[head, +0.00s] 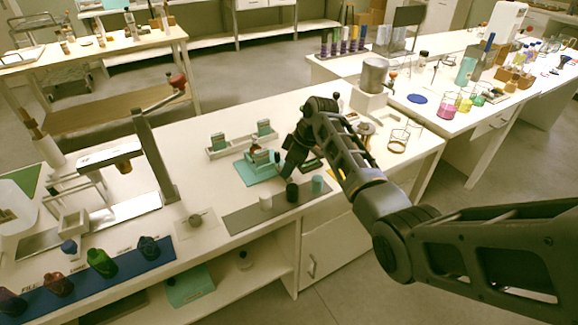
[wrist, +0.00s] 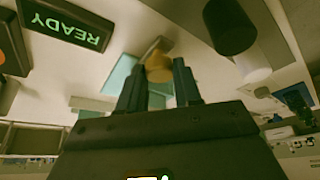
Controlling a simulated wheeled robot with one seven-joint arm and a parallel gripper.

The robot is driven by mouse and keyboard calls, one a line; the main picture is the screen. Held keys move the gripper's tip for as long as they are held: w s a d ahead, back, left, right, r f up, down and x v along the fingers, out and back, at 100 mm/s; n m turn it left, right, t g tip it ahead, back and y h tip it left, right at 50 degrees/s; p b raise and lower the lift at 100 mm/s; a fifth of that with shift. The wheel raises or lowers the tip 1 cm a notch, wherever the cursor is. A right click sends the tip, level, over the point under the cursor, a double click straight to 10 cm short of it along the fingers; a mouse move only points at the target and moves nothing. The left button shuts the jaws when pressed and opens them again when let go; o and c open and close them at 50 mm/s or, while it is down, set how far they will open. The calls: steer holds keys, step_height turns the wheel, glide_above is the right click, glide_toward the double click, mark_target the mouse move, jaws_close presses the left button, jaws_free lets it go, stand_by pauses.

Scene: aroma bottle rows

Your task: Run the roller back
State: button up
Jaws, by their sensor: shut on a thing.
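My gripper (head: 281,164) is low over the bench, at the right side of a teal base (head: 247,178) that carries a small fixture (head: 259,157). In the wrist view my gripper (wrist: 160,78) has its two dark fingers close together, with a small amber-brown piece (wrist: 158,64) at the tips. The fingers are shut on this piece. I cannot tell whether it is the roller or a part joined to it. The fingers and forearm hide part of the fixture. Teal surfaces show behind the fingers in the wrist view.
A READY sign (wrist: 65,25) is close by in the wrist view. Behind is a tray (head: 228,151) with two small holders. A press stand (head: 153,155) rises at left.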

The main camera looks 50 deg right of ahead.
jaws_close()
steer(key=a, duration=0.3)
steer(key=w+a+p, duration=0.1)
steer(key=a, duration=0.1)
steer(key=w+a, duration=0.1)
steer(key=a, duration=0.2)
steer(key=shift+w+a+p, duration=0.25)
steer(key=shift+a+p, duration=0.05)
steer(key=shift+p, duration=0.1)
steer(key=o, duration=0.8)
jaws_free()
steer(key=shift+a, duration=0.1)
steer(key=shift+o, duration=0.2)
steer(key=v, duration=0.7)
steer(key=shift+s+r, duration=0.15)
steer(key=shift+r, duration=0.2)
